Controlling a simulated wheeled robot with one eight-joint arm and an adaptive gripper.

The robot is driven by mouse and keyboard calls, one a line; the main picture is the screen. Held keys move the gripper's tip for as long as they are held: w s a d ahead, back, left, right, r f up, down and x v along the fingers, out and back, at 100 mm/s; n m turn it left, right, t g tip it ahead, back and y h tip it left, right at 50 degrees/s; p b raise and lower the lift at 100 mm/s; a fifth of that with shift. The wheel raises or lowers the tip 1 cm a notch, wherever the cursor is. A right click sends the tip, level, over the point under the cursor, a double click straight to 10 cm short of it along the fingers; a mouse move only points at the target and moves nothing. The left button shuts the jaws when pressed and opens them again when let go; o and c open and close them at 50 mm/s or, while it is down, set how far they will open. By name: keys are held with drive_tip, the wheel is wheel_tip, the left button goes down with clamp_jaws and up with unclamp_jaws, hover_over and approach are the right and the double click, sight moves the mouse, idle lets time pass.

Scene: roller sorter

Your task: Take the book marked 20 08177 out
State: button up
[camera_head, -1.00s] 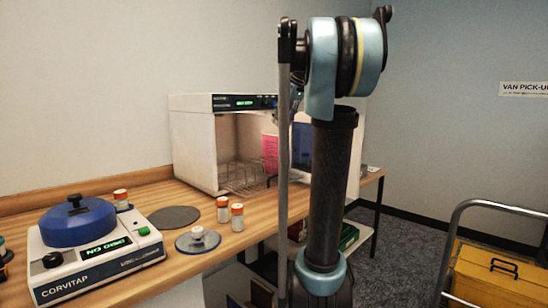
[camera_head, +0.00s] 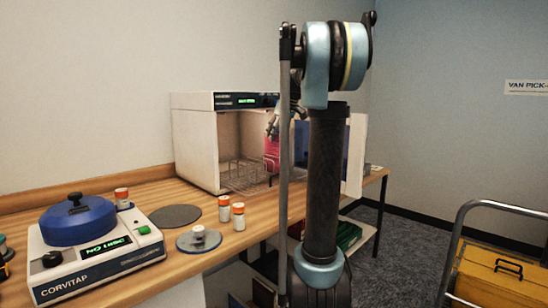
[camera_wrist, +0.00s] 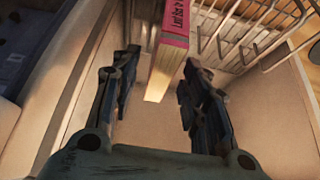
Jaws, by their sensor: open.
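A book with a pink-red cover (camera_wrist: 174,22) and pale page edges stands in a wire rack (camera_wrist: 245,40) inside the open white cabinet (camera_head: 198,150). Its spine lettering is only partly in the wrist view, and I cannot read the number. My gripper (camera_wrist: 152,92) is open, with the book's near end between and a little beyond its two fingers. The fingers appear clear of the book on both sides. In the head view the pink book (camera_head: 271,152) shows partly behind my arm, and the gripper reaches into the cabinet's opening just above it.
The cabinet's open door (camera_head: 355,155) is at its right side. A tabletop machine with a blue lid (camera_head: 76,222), small orange-capped bottles (camera_head: 238,216) and a dark round pad (camera_head: 175,216) are on the wooden counter. A cart with a yellow box (camera_head: 490,275) stands at right.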

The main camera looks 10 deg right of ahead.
sight(272, 144)
drive_tip(key=x, duration=0.5)
drive_tip(key=shift+w+a+f, duration=0.1)
drive_tip(key=shift+w+f, duration=0.05)
drive_tip(key=shift+f, duration=0.2)
drive_tip(key=shift+f, duration=0.25)
idle(0.5)
clamp_jaws()
